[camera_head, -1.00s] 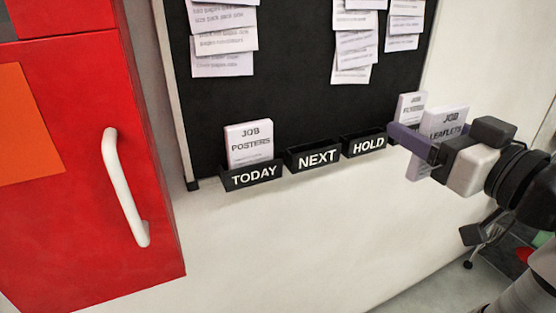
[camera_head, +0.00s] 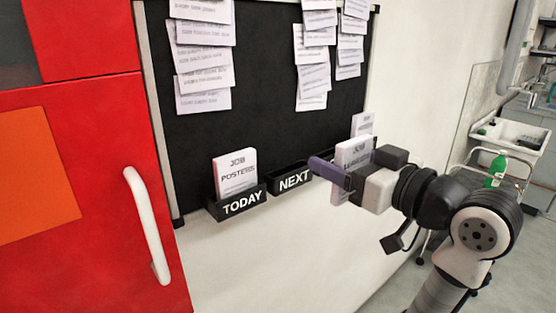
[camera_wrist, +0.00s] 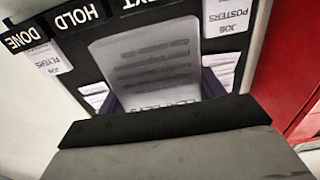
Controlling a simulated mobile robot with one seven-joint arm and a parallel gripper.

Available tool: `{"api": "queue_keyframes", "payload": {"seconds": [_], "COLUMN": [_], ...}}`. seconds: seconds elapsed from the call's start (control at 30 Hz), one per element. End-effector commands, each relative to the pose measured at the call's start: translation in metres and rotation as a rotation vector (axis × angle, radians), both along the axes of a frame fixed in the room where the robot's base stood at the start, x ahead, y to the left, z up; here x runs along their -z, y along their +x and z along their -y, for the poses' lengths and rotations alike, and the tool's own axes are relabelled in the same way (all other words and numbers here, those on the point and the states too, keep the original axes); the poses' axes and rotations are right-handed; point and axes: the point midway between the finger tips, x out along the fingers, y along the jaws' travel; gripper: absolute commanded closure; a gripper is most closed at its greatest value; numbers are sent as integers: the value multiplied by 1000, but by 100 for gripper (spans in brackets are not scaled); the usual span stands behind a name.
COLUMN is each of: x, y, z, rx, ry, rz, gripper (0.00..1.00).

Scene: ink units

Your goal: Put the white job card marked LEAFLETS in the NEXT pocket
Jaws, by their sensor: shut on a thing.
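The white LEAFLETS job card (camera_head: 352,153) is held upright in my gripper (camera_head: 335,172), in front of the wall board and to the right of the NEXT pocket. In the wrist view the card (camera_wrist: 150,62) stands between my purple fingers, its lower print partly covered. The black NEXT pocket (camera_head: 291,180) looks empty in the head view. Its label is partly cut off in the wrist view (camera_wrist: 150,26). My gripper hides most of the HOLD pocket in the head view, but its label shows in the wrist view (camera_wrist: 80,17).
The TODAY pocket (camera_head: 240,206) holds a POSTERS card (camera_head: 235,174). A FLYERS card (camera_wrist: 50,60) stands by the DONE pocket (camera_wrist: 24,38). Paper sheets hang on the black board (camera_head: 265,110). A red cabinet (camera_head: 75,220) with a white handle (camera_head: 147,225) stands at left.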

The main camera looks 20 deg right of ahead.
Motion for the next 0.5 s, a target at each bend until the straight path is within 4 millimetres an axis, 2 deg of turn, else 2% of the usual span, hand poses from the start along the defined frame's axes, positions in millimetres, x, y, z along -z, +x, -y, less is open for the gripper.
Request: {"api": "queue_keyframes", "payload": {"seconds": [0.03, 0.3, 0.5], "x": [-3, -3, -3], "y": [14, 83, 122], "z": [-7, -32, -45], "rx": [-6, -5, -3], "ry": [1, 1, 2], "rz": [-3, -4, -2], "gripper": [55, 55, 55]}}
